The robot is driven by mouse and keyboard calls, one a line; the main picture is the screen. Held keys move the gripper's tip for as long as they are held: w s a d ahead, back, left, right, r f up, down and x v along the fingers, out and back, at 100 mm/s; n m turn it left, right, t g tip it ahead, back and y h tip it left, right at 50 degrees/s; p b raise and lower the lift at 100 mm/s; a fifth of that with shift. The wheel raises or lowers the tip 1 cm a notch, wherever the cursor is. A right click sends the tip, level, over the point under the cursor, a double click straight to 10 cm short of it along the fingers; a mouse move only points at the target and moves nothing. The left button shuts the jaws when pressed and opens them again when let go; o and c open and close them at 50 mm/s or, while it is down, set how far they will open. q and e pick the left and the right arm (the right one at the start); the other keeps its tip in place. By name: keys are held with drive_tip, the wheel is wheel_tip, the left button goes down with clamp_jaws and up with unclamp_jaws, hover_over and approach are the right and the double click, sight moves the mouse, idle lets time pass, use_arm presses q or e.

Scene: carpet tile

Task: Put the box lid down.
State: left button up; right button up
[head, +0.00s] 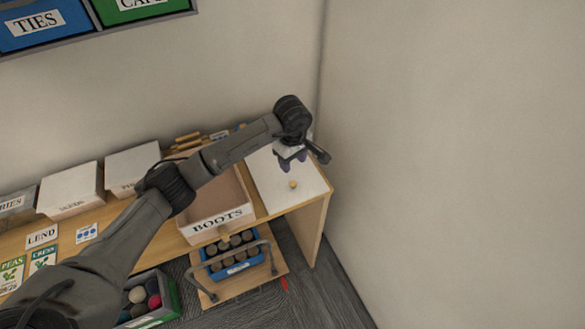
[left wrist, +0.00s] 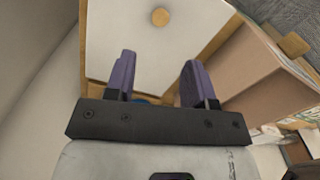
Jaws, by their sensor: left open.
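The box lid (head: 262,180) is a white flat panel with a small round wooden knob (head: 292,184). It lies flat on the right end of the wooden table, beside the open box marked BOOTS (head: 218,222). My left gripper (head: 290,162) is above the lid, behind the knob in the head view. Its purple fingers are apart with nothing between them. In the left wrist view the lid (left wrist: 135,45) and its knob (left wrist: 160,17) lie beyond the open fingers (left wrist: 158,80). My right gripper is not in view.
White lidded boxes (head: 72,188) stand along the table to the left. A wall closes in on the right of the table (head: 312,228). Below stand a blue carrier of round items (head: 236,268) and a bin of balls (head: 170,300). Labelled bins (head: 35,25) hang at upper left.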

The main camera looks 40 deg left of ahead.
use_arm(q)
drive_tip(key=shift+r, duration=0.7)
